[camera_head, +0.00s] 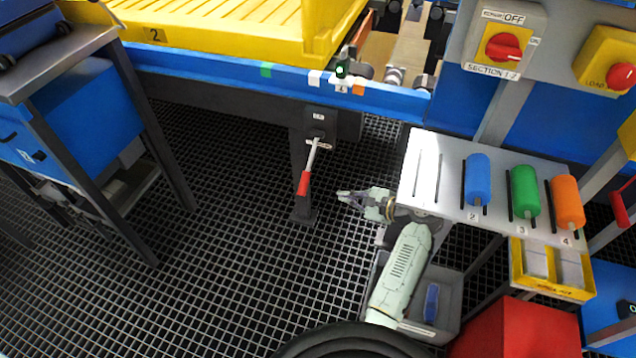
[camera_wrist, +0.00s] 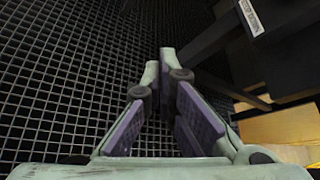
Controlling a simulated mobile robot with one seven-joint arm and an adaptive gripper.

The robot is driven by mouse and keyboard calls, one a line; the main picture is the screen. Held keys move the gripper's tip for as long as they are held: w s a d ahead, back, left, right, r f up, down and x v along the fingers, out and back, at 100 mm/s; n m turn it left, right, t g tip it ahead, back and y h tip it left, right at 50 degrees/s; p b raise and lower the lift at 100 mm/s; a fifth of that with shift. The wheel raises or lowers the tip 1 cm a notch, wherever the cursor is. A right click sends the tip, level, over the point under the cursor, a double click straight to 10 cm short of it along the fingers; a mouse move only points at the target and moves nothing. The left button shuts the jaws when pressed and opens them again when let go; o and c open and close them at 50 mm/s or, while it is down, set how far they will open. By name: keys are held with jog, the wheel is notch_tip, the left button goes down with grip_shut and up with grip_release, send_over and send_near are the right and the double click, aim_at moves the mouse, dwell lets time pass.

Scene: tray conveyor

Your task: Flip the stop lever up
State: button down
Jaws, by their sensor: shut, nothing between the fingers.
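The stop lever (camera_head: 308,165) has a metal shaft and a red grip at its lower end. It hangs down, slightly tilted, from a dark bracket (camera_head: 319,118) under the blue conveyor rail. My gripper (camera_head: 341,195) is to the right of the red grip, apart from it, with the fingers pointing left. In the wrist view my gripper (camera_wrist: 160,60) shows its fingertips close together with nothing held between them. The lever cannot be made out in the wrist view.
A yellow tray (camera_head: 220,50) sits on the conveyor behind the blue rail (camera_head: 210,66). A shelf (camera_head: 427,170) with blue, green and orange handles stands right of my gripper. A red rotary switch (camera_head: 503,48) is at upper right. Grated floor lies open left of the lever.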

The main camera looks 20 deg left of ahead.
aim_at(309, 167)
jog(key=shift+a, duration=0.1)
jog(key=x, duration=1)
jog(key=shift+s+a+r+p, duration=0.2)
jog(key=shift+s+r+p, duration=0.4)
jog(key=shift+r, duration=0.2)
jog(key=shift+s+a+r+p, duration=0.15)
jog(key=shift+s+r+p, duration=0.35)
jog(key=shift+r+p, duration=0.2)
